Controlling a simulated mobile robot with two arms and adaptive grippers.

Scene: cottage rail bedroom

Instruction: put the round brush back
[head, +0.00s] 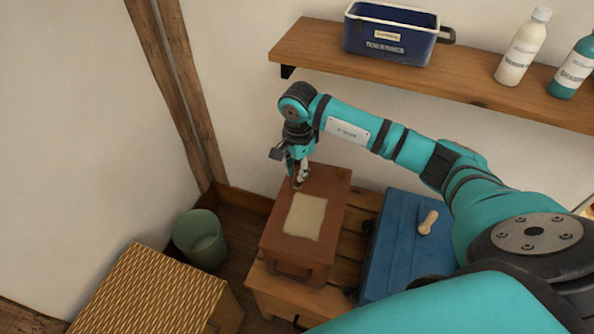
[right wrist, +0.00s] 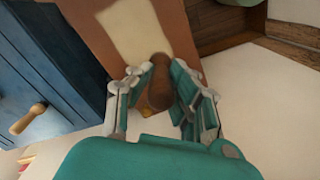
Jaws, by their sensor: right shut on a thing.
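My right gripper (head: 298,178) is over the far end of a brown case with a cream panel on top (head: 305,216). In the right wrist view its fingers (right wrist: 163,88) are shut on a brown, rounded wooden thing, which looks like the round brush (right wrist: 158,88). Its far end overlaps the case's cream panel (right wrist: 135,30) in that view. In the head view the brush is mostly hidden by the fingers, and I cannot tell whether it touches the case. My left gripper is not in view.
The case stands on a slatted wooden crate (head: 285,298). Beside it is a blue box (head: 392,250) with a tan wooden piece (head: 428,222) on top. A green bin (head: 200,240) and woven basket (head: 150,295) stand left. A wall shelf (head: 440,88) holds a blue caddy (head: 385,40) and bottles.

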